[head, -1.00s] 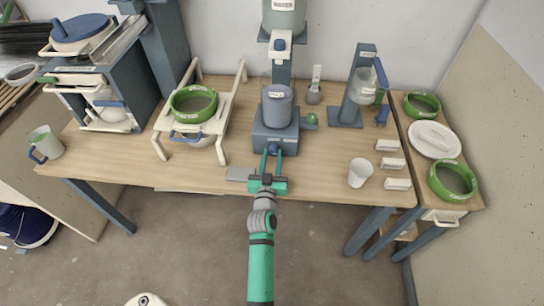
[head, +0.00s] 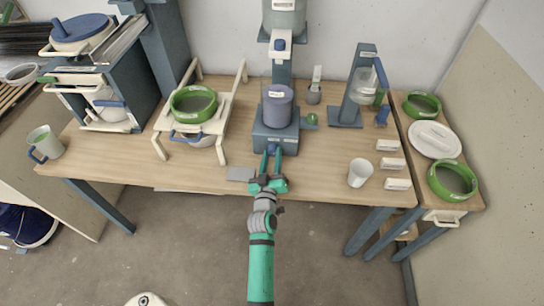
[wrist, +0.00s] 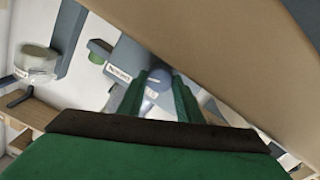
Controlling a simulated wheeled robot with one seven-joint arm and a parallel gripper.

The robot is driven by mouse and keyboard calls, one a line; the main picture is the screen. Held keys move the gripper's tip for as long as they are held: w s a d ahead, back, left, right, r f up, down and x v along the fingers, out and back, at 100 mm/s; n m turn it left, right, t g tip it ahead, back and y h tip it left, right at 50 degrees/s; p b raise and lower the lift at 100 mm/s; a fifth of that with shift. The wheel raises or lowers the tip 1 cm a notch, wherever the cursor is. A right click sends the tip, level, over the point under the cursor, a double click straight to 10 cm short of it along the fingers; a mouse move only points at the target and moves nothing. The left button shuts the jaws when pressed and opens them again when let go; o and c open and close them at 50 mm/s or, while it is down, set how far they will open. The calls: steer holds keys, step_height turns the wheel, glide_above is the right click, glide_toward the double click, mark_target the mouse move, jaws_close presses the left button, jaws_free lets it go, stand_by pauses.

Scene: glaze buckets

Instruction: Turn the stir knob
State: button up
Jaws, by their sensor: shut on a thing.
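The mixing stand has a blue-grey base (head: 262,138) near the front middle of the table, with a grey-blue pot (head: 278,106) on it. A round blue knob on the base's front face is mostly hidden by my fingers in the head view. In the wrist view the blue knob (wrist: 157,82) sits between my two green fingers. My gripper (head: 271,153) is shut on this knob at the front of the base, and it also shows in the wrist view (wrist: 158,92). A white label (wrist: 119,72) sits beside the knob; its text is too small to read.
A green knob (head: 311,119) sticks out at the base's right. A flat grey plate (head: 241,174) lies left of my gripper at the table edge. A white cup (head: 359,172) stands to the right. A white rack (head: 221,143) with a green-rimmed bowl stands left.

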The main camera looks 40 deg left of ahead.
steer(key=o, duration=1)
steer(key=shift+o, duration=0.2)
steer(key=v, duration=1.1)
steer(key=shift+w, duration=0.1)
